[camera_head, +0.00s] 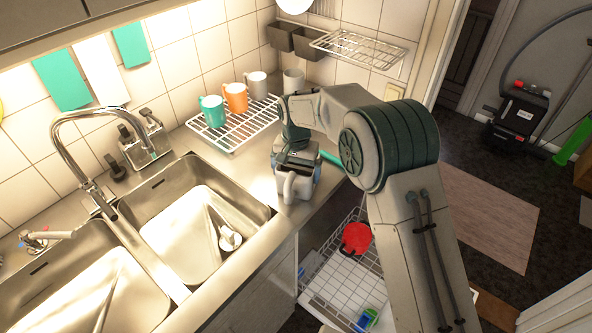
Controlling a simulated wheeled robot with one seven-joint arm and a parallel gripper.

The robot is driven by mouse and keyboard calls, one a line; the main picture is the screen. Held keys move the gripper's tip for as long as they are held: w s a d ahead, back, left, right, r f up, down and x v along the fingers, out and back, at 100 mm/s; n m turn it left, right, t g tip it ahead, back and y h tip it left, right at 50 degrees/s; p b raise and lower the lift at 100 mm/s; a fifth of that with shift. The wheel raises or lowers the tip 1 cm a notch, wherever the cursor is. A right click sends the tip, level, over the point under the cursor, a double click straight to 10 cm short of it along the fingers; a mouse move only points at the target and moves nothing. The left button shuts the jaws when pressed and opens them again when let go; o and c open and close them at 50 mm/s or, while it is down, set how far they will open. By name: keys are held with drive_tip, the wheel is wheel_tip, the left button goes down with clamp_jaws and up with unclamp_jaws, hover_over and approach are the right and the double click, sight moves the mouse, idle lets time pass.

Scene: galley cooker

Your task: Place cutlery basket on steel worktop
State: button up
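My gripper (296,160) is over the front right of the steel worktop (250,166), seen from behind and above. A pale grey item with a loop-like handle (291,187) shows directly at the gripper, near the worktop's front edge. I cannot tell whether this item is the cutlery basket, nor whether it touches the worktop. The fingertips are hidden, so the grip does not show. No other thing is clearly recognisable as the cutlery basket.
A wire rack (228,138) with several mugs stands behind the gripper. The double sink (190,240) lies to the left, with a tall tap (84,183). Below the worktop, a pulled-out dishwasher basket (335,285) holds a red item (355,238). Bare worktop shows left of the gripper.

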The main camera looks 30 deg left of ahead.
wheel_tip(320, 180, up, 12)
drive_tip(key=b, duration=0.1)
drive_tip(key=shift+r+b, duration=0.15)
drive_tip(key=shift+b, duration=0.15)
idle(0.3)
drive_tip(key=s+d+r+m+t, duration=0.1)
drive_tip(key=d+r, duration=0.4)
drive_tip(key=d, duration=0.9)
drive_tip(key=s+d+r+t, duration=0.15)
drive_tip(key=d+r, duration=0.25)
drive_tip(key=d, duration=1)
drive_tip(key=s+d+f, duration=0.2)
drive_tip(key=s+d, duration=0.6)
drive_tip(key=s+d+f+m+t, duration=0.1)
drive_tip(key=s+d+f, duration=0.1)
drive_tip(key=s+d, duration=0.6)
drive_tip(key=shift+s+d+f, duration=0.25)
drive_tip(key=shift+s+d, duration=0.15)
drive_tip(key=shift+d, duration=0.05)
